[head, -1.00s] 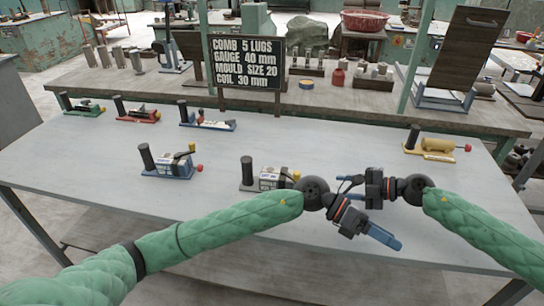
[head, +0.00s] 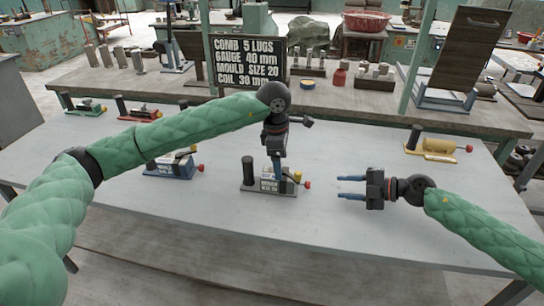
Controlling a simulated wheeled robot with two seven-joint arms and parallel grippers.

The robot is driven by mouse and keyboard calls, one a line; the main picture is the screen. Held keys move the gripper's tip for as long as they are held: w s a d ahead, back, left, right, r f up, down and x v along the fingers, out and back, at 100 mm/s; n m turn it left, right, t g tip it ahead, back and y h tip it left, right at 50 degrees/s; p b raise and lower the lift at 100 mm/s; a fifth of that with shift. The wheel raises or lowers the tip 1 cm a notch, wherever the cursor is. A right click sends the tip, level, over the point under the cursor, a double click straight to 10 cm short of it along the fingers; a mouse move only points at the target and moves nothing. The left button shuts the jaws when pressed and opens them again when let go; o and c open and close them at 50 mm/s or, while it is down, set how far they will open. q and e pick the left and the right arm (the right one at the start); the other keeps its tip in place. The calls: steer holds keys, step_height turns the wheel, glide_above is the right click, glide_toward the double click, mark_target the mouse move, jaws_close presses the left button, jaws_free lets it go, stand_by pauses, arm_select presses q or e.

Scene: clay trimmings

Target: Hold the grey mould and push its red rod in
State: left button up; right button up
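The grey mould (head: 262,189) stands on the white table, with a black upright handle (head: 248,170) at its left, a label on its front and a yellow part on top. Its red rod end (head: 307,184) sticks out at the right. My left gripper (head: 277,178) points down at the mould's middle, its blue fingers overlapping the mould; whether they grip it cannot be told. My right gripper (head: 351,187) points left, with two blue fingers apart and nothing between them. It is to the right of the red rod end, with a gap between.
A blue mould (head: 170,170) stands left of the grey one, partly behind my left arm. A yellow mould (head: 437,148) is at the back right. Green (head: 88,107) and red (head: 135,112) moulds are at the back left. A sign (head: 247,62) stands behind.

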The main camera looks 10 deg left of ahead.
mark_target(272, 173)
arm_select(q)
steer(key=a, duration=0.1)
steer(key=a+y, duration=0.1)
steer(key=shift+w+a+r, duration=0.1)
steer(key=shift+w+a, duration=0.25)
steer(key=shift+f, duration=3.85)
